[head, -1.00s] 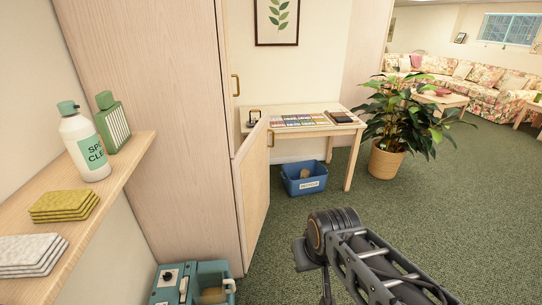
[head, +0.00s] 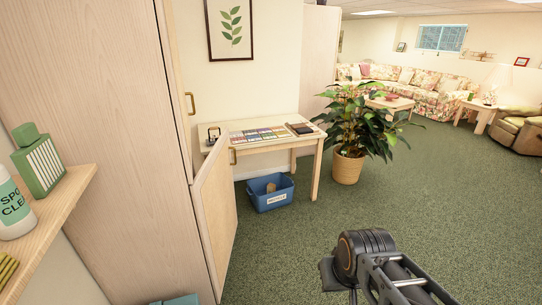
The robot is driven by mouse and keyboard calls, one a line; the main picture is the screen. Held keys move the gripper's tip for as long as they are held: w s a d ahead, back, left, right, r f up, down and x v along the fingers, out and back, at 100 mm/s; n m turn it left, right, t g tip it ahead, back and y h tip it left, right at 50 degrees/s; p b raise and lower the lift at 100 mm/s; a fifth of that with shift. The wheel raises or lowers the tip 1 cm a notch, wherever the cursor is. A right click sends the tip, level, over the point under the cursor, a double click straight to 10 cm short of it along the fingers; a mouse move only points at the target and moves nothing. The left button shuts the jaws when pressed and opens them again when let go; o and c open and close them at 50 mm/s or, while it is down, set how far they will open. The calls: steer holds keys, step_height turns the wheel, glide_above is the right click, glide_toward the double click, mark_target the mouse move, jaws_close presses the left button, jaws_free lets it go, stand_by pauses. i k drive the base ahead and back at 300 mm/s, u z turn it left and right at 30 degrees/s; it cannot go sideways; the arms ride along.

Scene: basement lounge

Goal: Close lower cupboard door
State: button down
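The tall pale wood cupboard (head: 95,120) stands at the left. Its lower door (head: 216,205) is swung open and stands out toward the room, with a brass handle (head: 233,156) at its upper far edge. The upper door (head: 175,75), with its own brass handle (head: 190,103), shows edge-on above; I cannot tell whether it is fully shut. The inside of the cupboard is hidden. My dark arm shows at the lower right, apart from the door. My gripper itself is not visible.
A desk (head: 262,143) with a blue recycling bin (head: 270,195) beneath stands beyond the door. A potted plant (head: 347,167) is right of it. A shelf (head: 50,215) with bottles juts out at left. Green carpet (head: 440,205) is open in the middle and right.

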mark_target(212, 191)
steer(key=z, duration=0.45)
steer(key=i, duration=1.7)
steer(key=u, duration=0.4)
steer(key=i, duration=0.95)
steer(key=u, duration=1.5)
steer(key=i, duration=0.6)
steer(key=u, duration=0.5)
